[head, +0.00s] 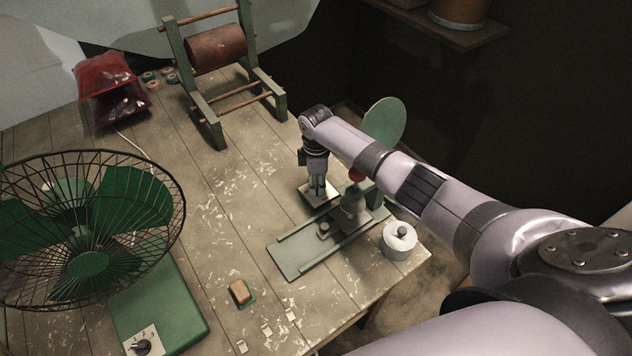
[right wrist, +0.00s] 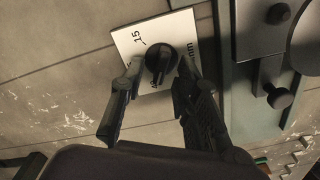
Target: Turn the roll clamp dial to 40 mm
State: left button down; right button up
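The roll clamp dial (right wrist: 161,62) is a round black knob on a white plate (right wrist: 130,42) printed with 15, mm and other marks partly covered. The dial's setting is not readable. In the head view the white plate (head: 308,196) lies beside the green clamp base (head: 291,256), with its dial hidden by my gripper. My right gripper (head: 317,190) points down over the plate. In the right wrist view its fingers (right wrist: 160,68) stand on either side of the dial, apart, with a small gap seeming to show. My left gripper is not in view.
A wire-caged green fan (head: 90,225) stands at left, with its own knob (head: 142,346). A green roller stand (head: 217,75) is behind. The table's middle is mostly clear.

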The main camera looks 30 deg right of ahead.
notch_tip(320, 180, up, 12)
dwell(0.4)
jog(key=shift+f, duration=0.1)
dwell(0.3)
